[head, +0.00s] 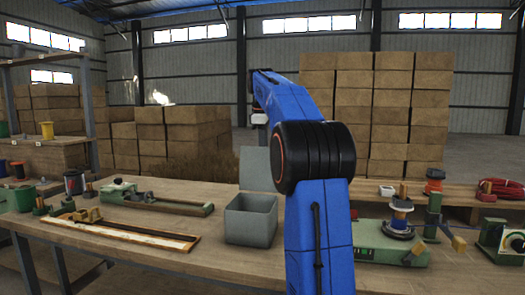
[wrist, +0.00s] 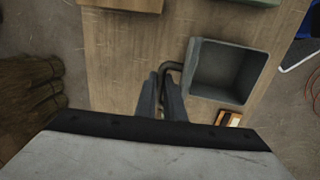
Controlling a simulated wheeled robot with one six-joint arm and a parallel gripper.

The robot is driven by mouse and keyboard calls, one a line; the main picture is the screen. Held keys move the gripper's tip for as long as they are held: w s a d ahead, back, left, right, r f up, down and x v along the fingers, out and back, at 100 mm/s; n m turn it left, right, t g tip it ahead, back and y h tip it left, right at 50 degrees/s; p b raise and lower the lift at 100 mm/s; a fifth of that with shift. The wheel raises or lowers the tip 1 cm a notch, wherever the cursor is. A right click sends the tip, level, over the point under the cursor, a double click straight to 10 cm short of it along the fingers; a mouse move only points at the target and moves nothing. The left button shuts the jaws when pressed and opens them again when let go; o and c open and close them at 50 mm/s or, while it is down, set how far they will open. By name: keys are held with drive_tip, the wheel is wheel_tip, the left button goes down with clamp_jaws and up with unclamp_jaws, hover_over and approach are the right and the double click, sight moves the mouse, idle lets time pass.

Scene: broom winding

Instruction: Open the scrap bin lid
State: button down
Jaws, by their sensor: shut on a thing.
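The scrap bin (head: 250,222) is a grey square box on the workbench, left of my blue arm in the head view. Its lid (head: 256,168) stands raised, about upright, at the back of the box. In the wrist view the bin (wrist: 222,72) is open from above and its inside looks empty. A dark curved handle (wrist: 171,67) shows beside the bin wall. My gripper (wrist: 160,92) is shut on this handle, with one finger on each side. The head view does not show my fingertips clearly, and my arm covers part of the lid's right side.
The workbench (head: 150,255) holds a wooden board fixture (head: 120,232) and a green clamp fixture (head: 160,202) at left. A green winding machine (head: 385,240) and red cord (head: 500,188) lie at right. A straw bundle (wrist: 28,90) is at left in the wrist view.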

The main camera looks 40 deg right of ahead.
drive_tip(key=shift+w+d, duration=0.4)
drive_tip(key=shift+d, duration=0.1)
drive_tip(key=shift+d+f, duration=0.1)
drive_tip(key=c, duration=2)
unclamp_jaws()
drive_tip(key=shift+o, duration=0.8)
drive_tip(key=shift+w+d+f, duration=0.1)
drive_tip(key=shift+f, duration=0.05)
wheel_tip(320, 180, up, 13)
drive_tip(key=s+a, duration=0.2)
drive_tip(key=shift+a+f, duration=0.2)
drive_tip(key=shift+a, duration=0.05)
